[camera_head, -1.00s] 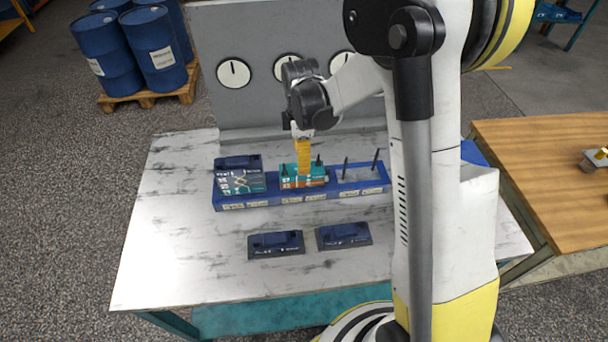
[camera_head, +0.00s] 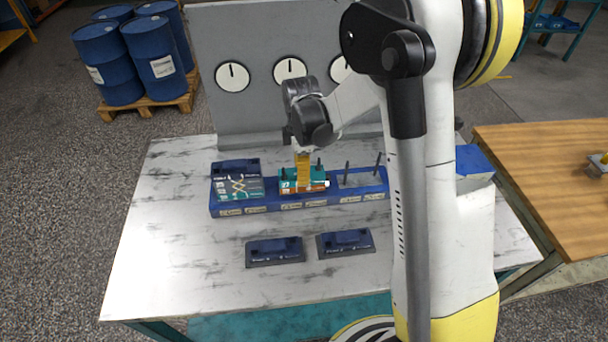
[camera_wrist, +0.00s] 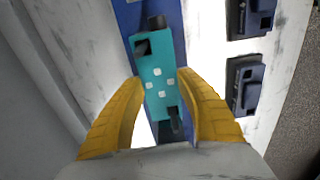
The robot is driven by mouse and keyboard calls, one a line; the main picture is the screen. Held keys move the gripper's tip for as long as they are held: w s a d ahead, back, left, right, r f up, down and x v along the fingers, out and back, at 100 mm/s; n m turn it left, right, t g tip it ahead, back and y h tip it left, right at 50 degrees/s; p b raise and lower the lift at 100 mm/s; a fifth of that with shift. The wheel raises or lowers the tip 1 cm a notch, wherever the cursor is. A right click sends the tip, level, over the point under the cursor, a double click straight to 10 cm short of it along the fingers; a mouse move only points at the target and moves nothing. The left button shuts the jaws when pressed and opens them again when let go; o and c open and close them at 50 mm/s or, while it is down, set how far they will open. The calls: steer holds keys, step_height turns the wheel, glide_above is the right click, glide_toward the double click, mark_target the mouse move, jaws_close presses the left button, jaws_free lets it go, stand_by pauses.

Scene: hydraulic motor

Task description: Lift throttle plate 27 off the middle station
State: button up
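Throttle plate 27 (camera_head: 287,182) is teal and lies on an orange-brown layer at the middle of a long blue base (camera_head: 262,209). Dark pins stand up at its ends. My gripper (camera_head: 303,184) points down over it from behind. In the wrist view my yellow fingers (camera_wrist: 160,82) straddle the teal plate (camera_wrist: 156,73), one along each long side. The fingers look spread, with their tips close to the plate's edges; contact is not clear. The plate's underside is hidden.
The left station holds a patterned plate (camera_head: 236,187) with a dark blue block behind. The right station (camera_head: 360,180) has two upright pins. Two dark blue blocks (camera_head: 275,251) (camera_head: 345,242) lie in front on the table (camera_head: 190,285). A gauge panel (camera_head: 260,115) stands behind.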

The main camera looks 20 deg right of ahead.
steer(key=shift+r+p, duration=4.05)
steer(key=shift+r, duration=2.2)
jaws_close()
